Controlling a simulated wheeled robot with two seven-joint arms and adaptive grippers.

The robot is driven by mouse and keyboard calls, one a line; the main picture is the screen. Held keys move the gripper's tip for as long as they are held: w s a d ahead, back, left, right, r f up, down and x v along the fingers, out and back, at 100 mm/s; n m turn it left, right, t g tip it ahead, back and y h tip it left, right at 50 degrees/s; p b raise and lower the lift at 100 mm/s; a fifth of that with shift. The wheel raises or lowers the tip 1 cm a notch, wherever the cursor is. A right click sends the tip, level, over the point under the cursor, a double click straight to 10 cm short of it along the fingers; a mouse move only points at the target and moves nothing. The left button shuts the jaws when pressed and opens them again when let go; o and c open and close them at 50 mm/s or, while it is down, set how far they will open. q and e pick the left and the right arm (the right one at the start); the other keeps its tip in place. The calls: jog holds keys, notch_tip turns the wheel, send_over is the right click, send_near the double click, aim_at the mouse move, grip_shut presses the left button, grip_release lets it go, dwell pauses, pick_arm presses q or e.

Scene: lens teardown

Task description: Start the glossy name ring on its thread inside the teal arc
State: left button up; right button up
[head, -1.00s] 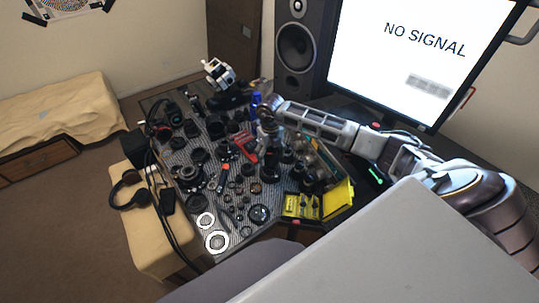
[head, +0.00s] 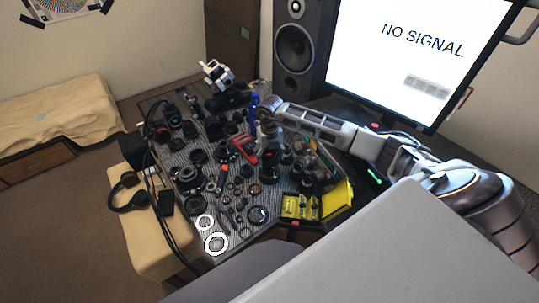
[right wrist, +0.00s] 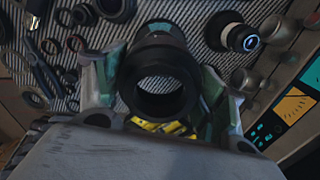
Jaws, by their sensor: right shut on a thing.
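My right gripper (head: 268,128) reaches in from the right over the middle of the crowded bench. In the right wrist view its two fingers (right wrist: 160,92), with greenish pads, stand on both sides of a black hollow cylindrical part (right wrist: 160,55) and are shut on it. I cannot tell whether this part is the name ring or a barrel. The glossy name ring cannot be picked out among the small dark parts. My left gripper is not in view.
A striped mat (head: 240,232) is crowded with dark lens parts and tools. Two white rings (head: 216,243) lie near its front left edge. An open yellow case (head: 300,206) stands at the front right. A monitor (head: 420,60) and speaker (head: 296,50) stand behind.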

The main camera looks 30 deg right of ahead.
jog(key=shift+f+b, duration=1.25)
jog(key=shift+f, duration=1.15)
jog(key=shift+f+b, duration=0.6)
jog(key=shift+b, duration=0.1)
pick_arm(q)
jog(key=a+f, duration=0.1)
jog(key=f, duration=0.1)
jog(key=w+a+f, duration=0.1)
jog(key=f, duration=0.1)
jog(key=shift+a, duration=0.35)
pick_arm(e)
jog(key=shift+f, duration=0.1)
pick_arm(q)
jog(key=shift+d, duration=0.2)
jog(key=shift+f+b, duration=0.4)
pick_arm(e)
jog(key=shift+f, duration=0.45)
jog(key=o, duration=1.1)
jog(key=shift+c, duration=0.2)
